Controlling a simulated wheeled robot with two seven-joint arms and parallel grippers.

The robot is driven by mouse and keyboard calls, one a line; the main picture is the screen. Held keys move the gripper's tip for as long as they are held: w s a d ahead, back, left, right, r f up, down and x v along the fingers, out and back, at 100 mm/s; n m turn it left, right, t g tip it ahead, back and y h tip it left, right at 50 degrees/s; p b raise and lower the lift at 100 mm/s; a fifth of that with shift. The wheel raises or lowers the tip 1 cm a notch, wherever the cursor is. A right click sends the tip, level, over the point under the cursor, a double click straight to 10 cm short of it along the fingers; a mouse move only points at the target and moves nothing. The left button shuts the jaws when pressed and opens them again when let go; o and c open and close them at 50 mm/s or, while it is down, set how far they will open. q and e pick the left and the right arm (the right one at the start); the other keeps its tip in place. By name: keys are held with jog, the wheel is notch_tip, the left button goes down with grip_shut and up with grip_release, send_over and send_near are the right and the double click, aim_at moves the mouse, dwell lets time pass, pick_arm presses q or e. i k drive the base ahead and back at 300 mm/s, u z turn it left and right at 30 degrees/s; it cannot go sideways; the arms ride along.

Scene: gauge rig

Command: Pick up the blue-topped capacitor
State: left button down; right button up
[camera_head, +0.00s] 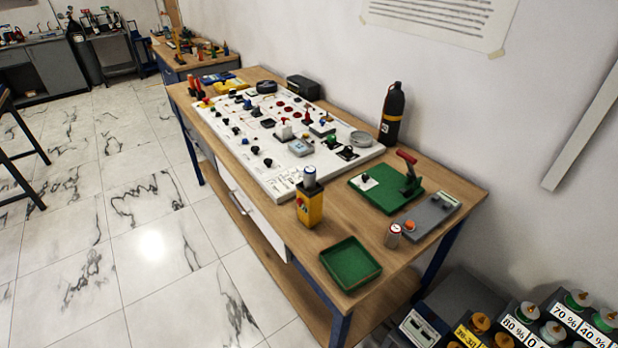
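A small cylinder with a blue top (309,177) shows at the near end of the white board, directly above a yellow box (309,206) in the picture. I cannot tell whether it stands on the box or behind it. A similar small silver cylinder with a red-marked top (393,234) stands upright on the wooden bench (290,237), right of the green tray. Neither of my grippers is in view.
A green tray (350,263) that looks empty lies at the near bench edge. A green plate with a red-handled press (408,172), a grey plate (430,215) and a black bottle (392,113) stand to the right. The white board (262,178) carries several parts.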

aim_at(310, 173)
jog(key=z, duration=1.9)
jog(key=k, duration=0.6)
jog(key=u, duration=1.6)
